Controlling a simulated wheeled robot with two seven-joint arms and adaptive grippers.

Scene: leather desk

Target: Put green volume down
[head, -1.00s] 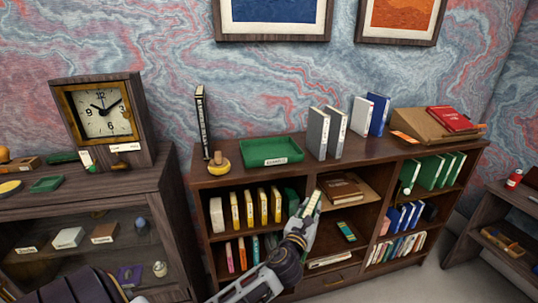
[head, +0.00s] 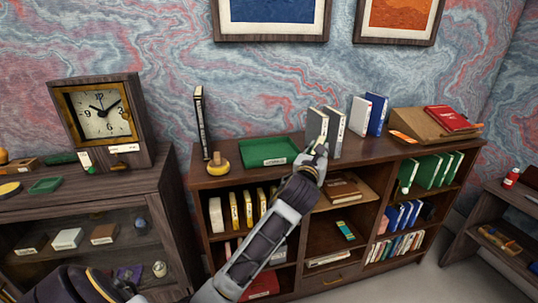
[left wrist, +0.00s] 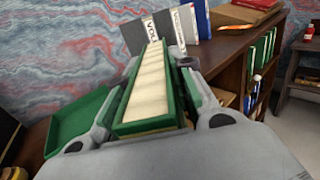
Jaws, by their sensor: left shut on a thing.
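My left gripper (head: 318,162) is raised in front of the top edge of the wooden bookcase, below the two grey volumes (head: 334,128). It is shut on the green volume (left wrist: 147,92), which the left wrist view shows between the fingers with green covers and cream pages towards the camera. In the head view the hand hides most of this book. The green tray (head: 282,151) lies on the bookcase top to the left of the hand and also shows in the left wrist view (left wrist: 72,132). My right gripper is out of view.
White and blue books (head: 369,115) stand right of the grey volumes. A slanted stand (head: 420,123) carries a red book (head: 455,118). A black book (head: 200,122) and a yellow-based object (head: 218,165) are at the left end. Green books (head: 428,172) fill an upper right shelf.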

